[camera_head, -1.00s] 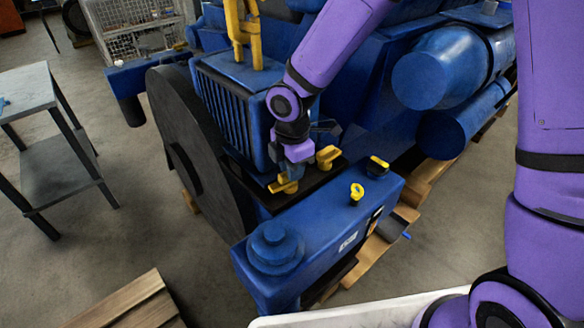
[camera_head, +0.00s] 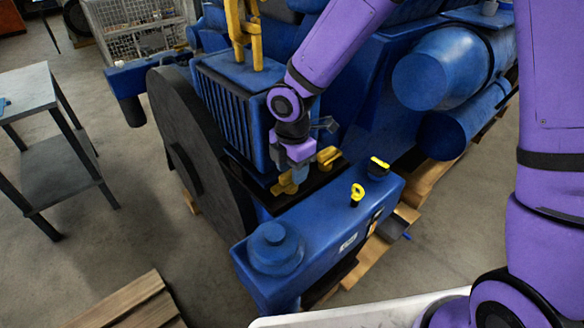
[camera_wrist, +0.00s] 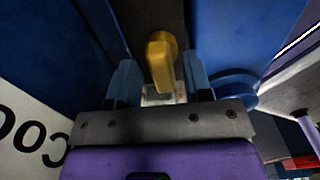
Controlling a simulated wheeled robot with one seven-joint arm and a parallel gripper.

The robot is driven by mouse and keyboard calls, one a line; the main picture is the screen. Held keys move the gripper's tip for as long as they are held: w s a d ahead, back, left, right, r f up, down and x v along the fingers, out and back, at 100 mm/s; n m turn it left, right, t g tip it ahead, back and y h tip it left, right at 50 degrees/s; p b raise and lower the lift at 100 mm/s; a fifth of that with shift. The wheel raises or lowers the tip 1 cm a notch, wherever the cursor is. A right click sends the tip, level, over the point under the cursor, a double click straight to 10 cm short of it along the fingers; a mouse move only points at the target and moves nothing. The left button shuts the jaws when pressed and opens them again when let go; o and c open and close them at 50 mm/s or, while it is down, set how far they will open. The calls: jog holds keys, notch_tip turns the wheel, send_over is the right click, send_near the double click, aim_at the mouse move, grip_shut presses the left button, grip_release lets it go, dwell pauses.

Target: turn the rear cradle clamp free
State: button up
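Two yellow clamps show on a dark bracket between the blue engine block and the blue front unit in the head view. One yellow clamp (camera_head: 281,188) is at my gripper (camera_head: 297,176), and the other yellow clamp (camera_head: 329,157) is just right of and behind it. I cannot tell from the head view which is the rear one. In the wrist view a yellow clamp handle (camera_wrist: 161,62) stands between the two blue-grey fingers of my gripper (camera_wrist: 160,80). The fingers are apart, with a gap visible on each side of the handle. The clamp's base is partly hidden.
A large dark flywheel (camera_head: 200,155) stands left of the bracket. The blue front unit (camera_head: 330,235) carries a yellow eye (camera_head: 357,193) and a yellow-topped cap (camera_head: 379,166). A grey side table (camera_head: 50,150) is at the far left, with open floor between.

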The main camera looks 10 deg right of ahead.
notch_tip(320, 180, up, 11)
dwell(0.8)
jog(key=shift+f, duration=0.1)
jog(key=s+d+r+m+t+h, duration=0.1)
jog(key=s+d+r+m, duration=0.3)
jog(key=d+r+m, duration=0.3)
jog(key=s+d+r+m+t, duration=0.2)
jog(key=s+d+r+m, duration=0.1)
jog(key=d+r+m, duration=0.4)
jog(key=s+d+r+m+t+y, duration=0.1)
jog(key=s+d+r+m+t, duration=0.1)
jog(key=s+d+m, duration=0.8)
jog(key=shift+s+m, duration=0.4)
jog(key=shift+s, duration=0.8)
jog(key=shift+r, duration=0.1)
